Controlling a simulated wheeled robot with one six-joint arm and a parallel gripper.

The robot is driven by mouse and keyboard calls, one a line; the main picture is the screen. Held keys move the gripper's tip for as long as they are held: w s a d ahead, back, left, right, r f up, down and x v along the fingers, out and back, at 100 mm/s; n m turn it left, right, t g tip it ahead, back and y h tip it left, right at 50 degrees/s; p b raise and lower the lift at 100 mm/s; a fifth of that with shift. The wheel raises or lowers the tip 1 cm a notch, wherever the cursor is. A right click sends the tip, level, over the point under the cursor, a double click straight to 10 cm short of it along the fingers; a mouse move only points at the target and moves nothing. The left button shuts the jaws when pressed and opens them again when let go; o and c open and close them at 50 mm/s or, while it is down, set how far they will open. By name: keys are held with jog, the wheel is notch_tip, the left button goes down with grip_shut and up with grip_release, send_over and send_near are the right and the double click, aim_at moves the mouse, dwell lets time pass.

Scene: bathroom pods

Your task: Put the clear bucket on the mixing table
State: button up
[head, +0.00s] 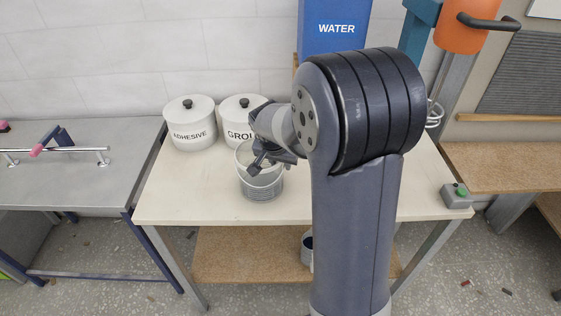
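The clear bucket (261,186) stands upright on the pale top of the mixing table (185,195), in front of the white pots. My gripper (262,165) is at the bucket's upper rim, with a dark finger reaching over the rim. The far side of my gripper is hidden, so I cannot tell whether it grips the rim or is open around it. My arm covers the middle right of the table.
Two white lidded pots, ADHESIVE (190,122) and GROUT (236,118), stand behind the bucket. A blue WATER container (336,27) and an orange mixer (470,25) are above the table. A switch box (456,195) sits at the right edge. The table's left front is clear.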

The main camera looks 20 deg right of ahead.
jog(key=v, duration=1.2)
jog(key=shift+o, duration=0.2)
jog(key=shift+r, duration=0.15)
